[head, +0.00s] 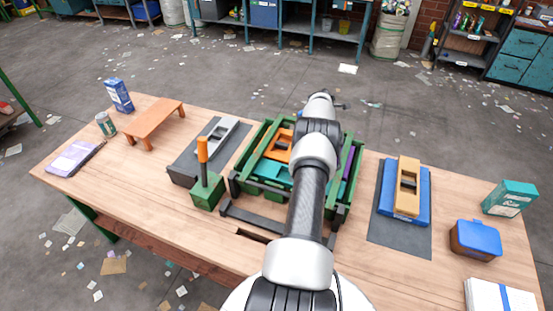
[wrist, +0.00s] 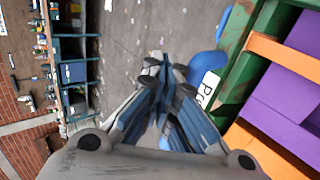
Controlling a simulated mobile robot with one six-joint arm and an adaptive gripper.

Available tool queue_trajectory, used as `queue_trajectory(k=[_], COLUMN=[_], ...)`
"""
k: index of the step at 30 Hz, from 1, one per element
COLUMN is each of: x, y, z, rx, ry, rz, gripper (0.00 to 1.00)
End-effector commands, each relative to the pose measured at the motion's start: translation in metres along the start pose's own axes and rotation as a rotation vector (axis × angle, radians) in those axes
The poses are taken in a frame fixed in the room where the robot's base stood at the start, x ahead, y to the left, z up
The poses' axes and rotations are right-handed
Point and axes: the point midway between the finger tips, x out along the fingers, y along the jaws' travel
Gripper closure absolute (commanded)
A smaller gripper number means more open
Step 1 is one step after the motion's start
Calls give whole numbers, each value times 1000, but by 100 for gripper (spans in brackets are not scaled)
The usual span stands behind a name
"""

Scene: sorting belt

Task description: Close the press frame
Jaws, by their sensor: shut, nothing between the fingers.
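The green press frame (head: 251,148) stands on the middle of the wooden table in the head view, partly covered by my arm. Orange and teal parts and a purple strip show inside it. A dark bar lies along its near side. In the wrist view the green frame wall (wrist: 240,45) is at the right, with orange bars and purple pieces beside it. My gripper (wrist: 166,72) is shut and empty, left of that wall, with floor behind the fingertips. A blue rounded part (wrist: 203,66) and a white label (wrist: 208,90) show between fingers and wall. Contact cannot be told.
A green block with an orange upright handle (head: 203,150) stands left of the frame. A grey block on a dark mat (head: 183,168) is behind it. A tan block on a blue base (head: 408,188) stands right. A small orange bench (head: 150,121) is far left.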

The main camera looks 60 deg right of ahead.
Motion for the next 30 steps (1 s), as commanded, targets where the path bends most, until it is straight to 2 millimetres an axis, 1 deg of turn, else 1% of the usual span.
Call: queue_trajectory(k=[1, 5, 20, 25, 30], x=[4, 6, 6, 0, -15], y=[-3, -4, -4, -3, -2], z=[0, 1, 1, 2, 1], rx=[0, 0, -1, -1, -2], ry=[0, 0, 0, -6, -6], rz=[1, 1, 1, 1, 3], gripper=[100, 100, 100, 100, 100])
